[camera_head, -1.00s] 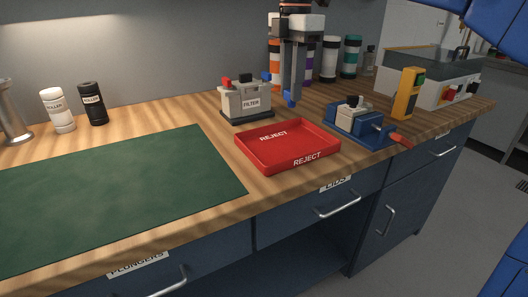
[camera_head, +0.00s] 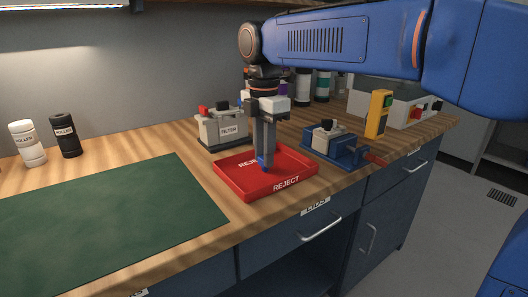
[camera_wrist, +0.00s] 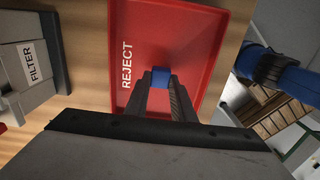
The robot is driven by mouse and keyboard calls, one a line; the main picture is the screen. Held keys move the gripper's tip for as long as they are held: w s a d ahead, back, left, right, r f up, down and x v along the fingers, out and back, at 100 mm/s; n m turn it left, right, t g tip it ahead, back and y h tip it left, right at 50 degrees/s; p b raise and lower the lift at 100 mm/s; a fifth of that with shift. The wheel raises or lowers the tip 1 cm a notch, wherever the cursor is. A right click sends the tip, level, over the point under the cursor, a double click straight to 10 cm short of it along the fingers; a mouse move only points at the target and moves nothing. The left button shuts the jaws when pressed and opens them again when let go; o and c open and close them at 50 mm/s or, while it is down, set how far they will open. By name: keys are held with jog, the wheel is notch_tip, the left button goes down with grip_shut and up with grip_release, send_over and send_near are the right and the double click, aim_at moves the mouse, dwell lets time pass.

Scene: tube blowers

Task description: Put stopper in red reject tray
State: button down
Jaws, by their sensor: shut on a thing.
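The stopper (camera_head: 262,163) is a small blue piece. My gripper (camera_head: 264,160) is shut on it and points down over the red reject tray (camera_head: 236,189). In the wrist view the blue stopper (camera_wrist: 160,77) shows between the fingertips, with the tray floor (camera_wrist: 190,35) behind it. The stopper looks to be inside the tray's outline, low over its floor. I cannot tell whether it touches the floor. My fingers hide part of the tray and some of its lettering.
A grey filter box (camera_head: 222,130) stands close behind the tray on the left. A blue vise-like fixture (camera_head: 335,146) stands close on its right.

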jog(key=c, duration=1.5)
grip_release()
jog(key=shift+f, duration=0.1)
notch_tip(320, 180, up, 12)
jog(key=s+d+f+m+t, duration=0.1)
jog(key=s+d+f+m, duration=0.4)
jog(key=d, duration=0.4)
jog(key=s+d+f+m+t, duration=0.1)
jog(key=s+d+f+m, duration=0.2)
jog(key=d+f+m, duration=0.35)
jog(key=s+d+f+m+t, duration=0.1)
jog(key=s+d+f+m, duration=0.3)
jog(key=f, duration=0.2)
jog(key=s+d+f+m+t, duration=0.1)
jog(key=s+d+f+m, duration=0.3)
jog(key=s+f+m, duration=0.1)
jog(key=s+d+f+m, duration=0.4)
jog(key=f, duration=0.3)
jog(key=shift+s+d+f+t, duration=0.2)
jog(key=shift+d+t, duration=0.1)
jog(key=shift+t, duration=0.1)
